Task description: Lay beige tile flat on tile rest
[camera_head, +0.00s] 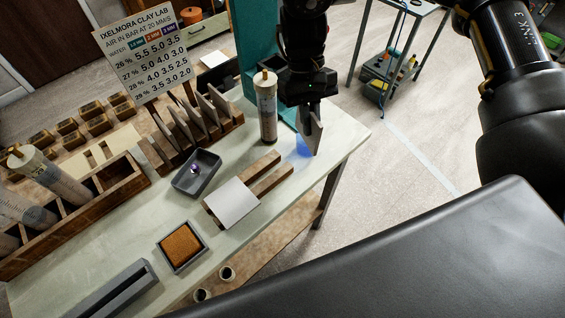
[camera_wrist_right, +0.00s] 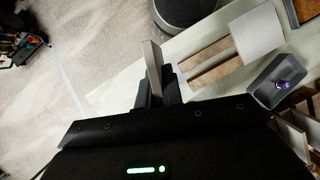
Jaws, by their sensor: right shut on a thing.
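My right gripper (camera_head: 308,108) points down above the back right part of the table, and it also shows in the wrist view (camera_wrist_right: 155,92). It is shut on a thin beige tile (camera_head: 313,131), which stands on edge, roughly upright, between the fingers. The tile rest (camera_head: 272,180), two wooden rails, lies left of and nearer than the held tile. A whitish tile (camera_head: 231,203) lies flat on its near left end. The far right part of the rails is bare. My left gripper is out of view.
A capped clay cylinder (camera_head: 267,108) stands just left of my right gripper. A grey tray with a purple-topped object (camera_head: 196,172) lies left of the rest. A wooden rack (camera_head: 190,135) holds several upright tiles. A sponge tray (camera_head: 181,246) sits nearer. The table's edge is close on the right.

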